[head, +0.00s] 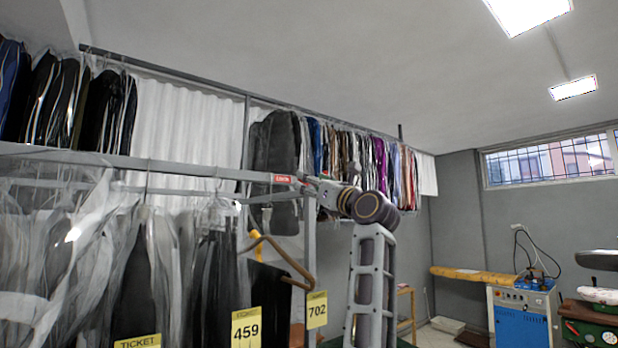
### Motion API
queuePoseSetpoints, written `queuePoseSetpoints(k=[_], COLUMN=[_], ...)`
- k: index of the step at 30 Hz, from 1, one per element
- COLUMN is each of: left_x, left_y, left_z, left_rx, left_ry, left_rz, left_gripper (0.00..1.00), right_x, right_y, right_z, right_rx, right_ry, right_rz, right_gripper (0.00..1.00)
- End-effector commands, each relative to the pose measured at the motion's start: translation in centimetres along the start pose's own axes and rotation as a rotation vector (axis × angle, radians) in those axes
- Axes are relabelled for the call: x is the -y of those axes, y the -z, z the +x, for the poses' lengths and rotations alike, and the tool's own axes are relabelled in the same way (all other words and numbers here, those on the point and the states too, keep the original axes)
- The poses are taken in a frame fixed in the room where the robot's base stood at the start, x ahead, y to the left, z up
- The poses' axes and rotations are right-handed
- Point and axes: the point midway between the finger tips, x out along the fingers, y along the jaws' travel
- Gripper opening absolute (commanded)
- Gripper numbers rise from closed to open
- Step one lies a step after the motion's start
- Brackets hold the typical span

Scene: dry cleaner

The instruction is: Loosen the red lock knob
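A grey horizontal rail (190,169) runs across the left half of the view and ends near the middle. A red label (283,179) with white lettering sits near its right end. Small red spots show just right of the label, but I cannot make out a knob shape; it may be hidden. My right arm rises from the bottom, right of centre, and bends left at its dark round wrist joint. My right gripper (309,185) is at the rail's end, small and mostly hidden by the wrist. I cannot tell whether it touches anything. My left gripper is out of view.
Bagged garments (150,260) hang below the rail, with yellow tickets (246,328). A brown hanger (285,260) hangs close left of my arm. More clothes (345,155) hang behind on a high rail. A blue-and-white machine (523,315) stands at right. The air right of my arm is clear.

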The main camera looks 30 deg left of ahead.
Motion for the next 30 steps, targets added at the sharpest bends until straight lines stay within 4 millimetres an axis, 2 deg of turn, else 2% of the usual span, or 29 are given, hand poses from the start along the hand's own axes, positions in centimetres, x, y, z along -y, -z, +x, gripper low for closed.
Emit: queuePoseSetpoints(k=[6, 18, 28, 30], left_x=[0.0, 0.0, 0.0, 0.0], left_y=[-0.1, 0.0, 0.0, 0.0], left_z=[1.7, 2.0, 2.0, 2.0], left_rx=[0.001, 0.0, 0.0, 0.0], left_ry=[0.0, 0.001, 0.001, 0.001], left_rz=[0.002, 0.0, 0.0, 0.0], left_gripper=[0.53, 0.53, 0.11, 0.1], right_x=[0.0, 0.0, 0.0, 0.0], right_y=[0.1, 0.1, 0.1, 0.1], right_z=[-0.7, -0.7, -0.7, -0.7], right_rx=[0.0, 0.0, 0.0, 0.0], right_ry=[0.0, 0.0, 0.0, 0.0], right_rz=[0.0, 0.0, 0.0, 0.0], right_gripper=[0.4, 0.4, 0.4, 0.4])
